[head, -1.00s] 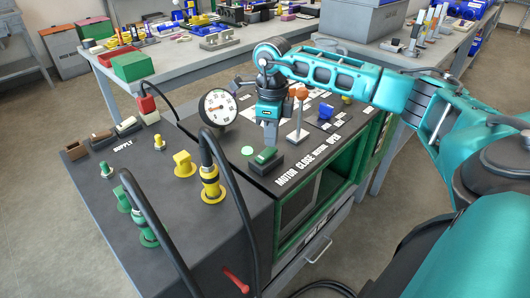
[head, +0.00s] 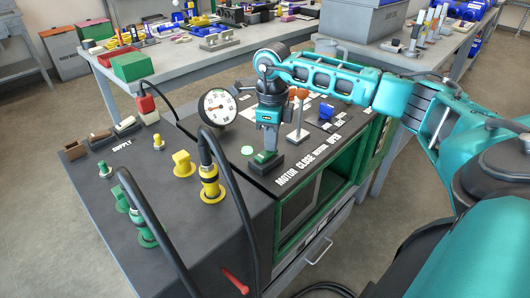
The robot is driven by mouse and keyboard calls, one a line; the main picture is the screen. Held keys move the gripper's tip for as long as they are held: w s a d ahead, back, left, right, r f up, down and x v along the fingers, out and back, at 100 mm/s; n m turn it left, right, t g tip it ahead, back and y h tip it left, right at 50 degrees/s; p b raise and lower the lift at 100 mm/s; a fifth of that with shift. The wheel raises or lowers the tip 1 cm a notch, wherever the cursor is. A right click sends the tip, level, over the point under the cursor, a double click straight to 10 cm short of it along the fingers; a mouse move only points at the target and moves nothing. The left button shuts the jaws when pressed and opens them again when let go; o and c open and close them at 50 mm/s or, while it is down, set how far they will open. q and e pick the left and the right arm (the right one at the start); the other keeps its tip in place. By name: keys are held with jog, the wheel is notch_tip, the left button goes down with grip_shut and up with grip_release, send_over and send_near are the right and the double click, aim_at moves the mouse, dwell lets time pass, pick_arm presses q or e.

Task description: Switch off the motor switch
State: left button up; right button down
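The motor switch (head: 264,161) is a green rocker on a black block, beside the white MOTOR lettering on the cart's dark top. My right gripper (head: 268,149) comes down from above, its fingers looking closed together as one narrow column. Its fingertips are at the green rocker and seem to touch it. They cover part of the rocker, so its tilt is hard to tell. My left gripper is not in view.
A dial gauge (head: 217,107) stands left of the switch, and an orange-topped lever (head: 298,115) stands to its right. Yellow connectors (head: 183,164) and black hoses rise from the cart's left part. A grey workbench (head: 190,54) stands behind.

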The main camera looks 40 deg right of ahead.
jog(key=shift+f, duration=0.25)
jog(key=shift+r, duration=0.1)
notch_tip(320, 180, up, 7)
jog(key=p, duration=0.5)
jog(key=shift+p, duration=0.35)
dwell(0.5)
